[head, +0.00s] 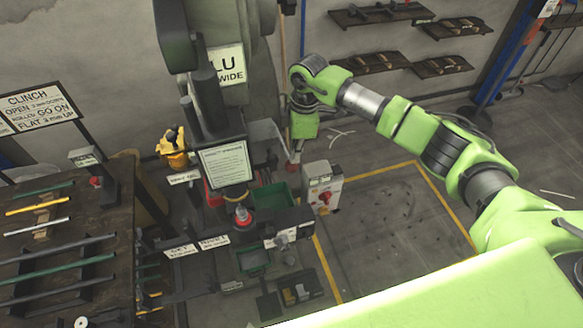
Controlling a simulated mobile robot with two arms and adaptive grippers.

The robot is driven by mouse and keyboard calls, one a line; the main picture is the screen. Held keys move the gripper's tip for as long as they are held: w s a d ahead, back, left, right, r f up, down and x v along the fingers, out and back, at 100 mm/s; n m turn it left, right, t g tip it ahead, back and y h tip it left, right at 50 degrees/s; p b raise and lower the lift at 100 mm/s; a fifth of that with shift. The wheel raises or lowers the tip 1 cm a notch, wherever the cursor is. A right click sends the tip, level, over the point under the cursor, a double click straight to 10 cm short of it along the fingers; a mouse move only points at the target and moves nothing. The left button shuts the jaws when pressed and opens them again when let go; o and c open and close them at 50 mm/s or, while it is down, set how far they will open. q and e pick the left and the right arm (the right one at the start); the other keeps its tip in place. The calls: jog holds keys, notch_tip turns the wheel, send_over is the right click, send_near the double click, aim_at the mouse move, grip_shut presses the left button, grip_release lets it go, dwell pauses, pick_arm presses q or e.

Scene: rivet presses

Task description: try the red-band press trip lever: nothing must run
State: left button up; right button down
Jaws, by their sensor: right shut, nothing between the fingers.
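A dark press with a grey upper body (225,110) stands in the middle of the head view. It carries a printed notice (225,163). A red part (213,193) shows behind the notice, but I cannot tell whether it is the red band. My right arm reaches in from the right, and my right gripper (295,157) points down beside the press's right side. It is shut and empty. A small red piece (291,167) shows at its tips; I cannot tell whether it is the trip lever or whether they touch. My left gripper is out of view.
A grey switch box (322,182) with a red rotary switch (325,197) stands just right of the gripper. A green tray (270,196) lies below. A rack of coloured rods (60,235) is at left. Yellow lines mark open floor (390,225) at right. Wall shelves (380,14) hang behind.

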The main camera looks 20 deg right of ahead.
jog(key=shift+f, duration=0.75)
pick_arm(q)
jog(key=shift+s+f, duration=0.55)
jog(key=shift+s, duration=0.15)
pick_arm(e)
jog(key=shift+r, duration=0.1)
